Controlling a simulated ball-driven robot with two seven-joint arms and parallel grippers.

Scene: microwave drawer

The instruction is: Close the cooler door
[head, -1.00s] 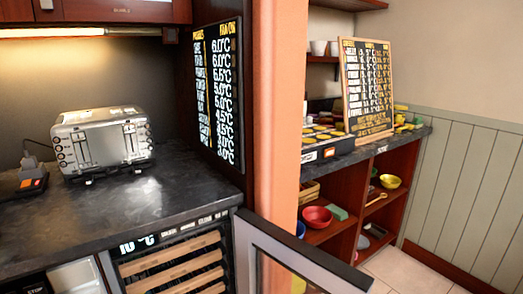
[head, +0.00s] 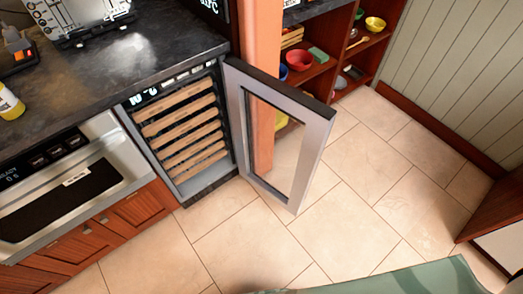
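The cooler (head: 165,170) is built in under the dark counter, with several wooden racks (head: 187,138) inside. Its door (head: 312,168) stands wide open, swung out to the right from the hinge side near the orange post. The door has a grey metal frame around a glass pane, and the floor shows through it. Neither of my grippers shows in the head view.
A microwave drawer (head: 75,180) sits left of the cooler. The dark counter (head: 160,55) holds a toaster (head: 75,15) and a yellow bottle (head: 8,102). Tiled floor (head: 350,225) is open in front of the door. A green surface (head: 420,280) is at the bottom edge.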

